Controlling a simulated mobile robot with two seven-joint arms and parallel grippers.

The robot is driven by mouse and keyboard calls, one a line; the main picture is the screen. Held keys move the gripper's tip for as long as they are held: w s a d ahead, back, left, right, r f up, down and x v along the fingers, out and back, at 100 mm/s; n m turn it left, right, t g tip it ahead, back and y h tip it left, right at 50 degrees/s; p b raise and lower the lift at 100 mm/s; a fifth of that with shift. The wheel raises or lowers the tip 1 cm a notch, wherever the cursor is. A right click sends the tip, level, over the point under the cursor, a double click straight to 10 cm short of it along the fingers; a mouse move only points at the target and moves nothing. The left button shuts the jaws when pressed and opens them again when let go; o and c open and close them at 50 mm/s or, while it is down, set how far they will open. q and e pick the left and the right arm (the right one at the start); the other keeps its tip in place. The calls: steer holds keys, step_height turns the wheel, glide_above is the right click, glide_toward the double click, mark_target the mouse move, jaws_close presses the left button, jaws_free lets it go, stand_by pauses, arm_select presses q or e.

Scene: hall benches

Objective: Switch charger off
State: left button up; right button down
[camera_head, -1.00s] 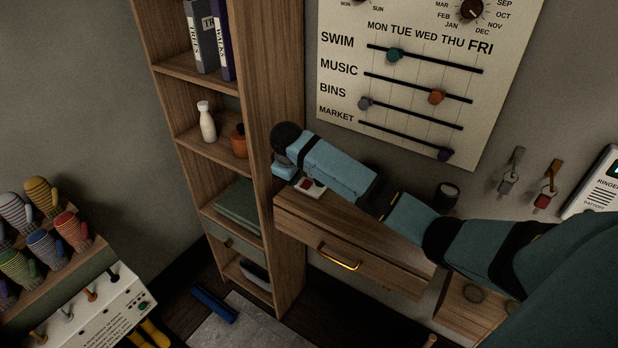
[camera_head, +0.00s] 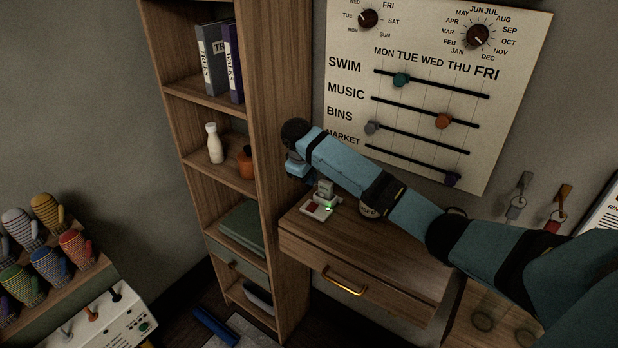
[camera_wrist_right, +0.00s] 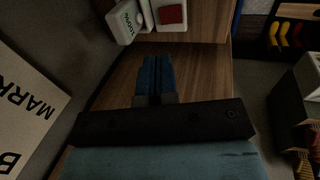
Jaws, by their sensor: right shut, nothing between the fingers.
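The charger (camera_head: 318,214) is a small pale unit with a red switch, a green light (camera_head: 329,208) and a grey block standing at its back. It sits at the left end of the wooden drawer unit's top (camera_head: 385,240). My right gripper (camera_head: 306,178) is above and just left of the charger in the head view, apart from it. In the right wrist view its blue fingers (camera_wrist_right: 155,78) are together and empty. The red switch (camera_wrist_right: 171,14) shows beyond their tips, at the top edge. My left gripper is not in view.
A tall wooden shelf (camera_head: 275,130) stands close left of my right gripper, with a white bottle (camera_head: 214,143) and an orange pot (camera_head: 246,162). A calendar board (camera_head: 430,95) hangs behind my arm. A round lettered item (camera_head: 369,211) is partly hidden under the arm.

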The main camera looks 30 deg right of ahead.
mark_target(314, 207)
steer(key=x, duration=1.1)
steer(key=shift+p, duration=0.35)
steer(key=shift+w+d+y+p, duration=0.1)
steer(key=shift+d+y+p, duration=0.05)
steer(key=shift+y+p, duration=0.2)
steer(key=shift+f, duration=0.15)
steer(key=shift+s+a+r+p, duration=0.25)
steer(key=shift+a+p, duration=0.3)
steer(key=shift+p, duration=0.15)
steer(key=shift+a, duration=0.25)
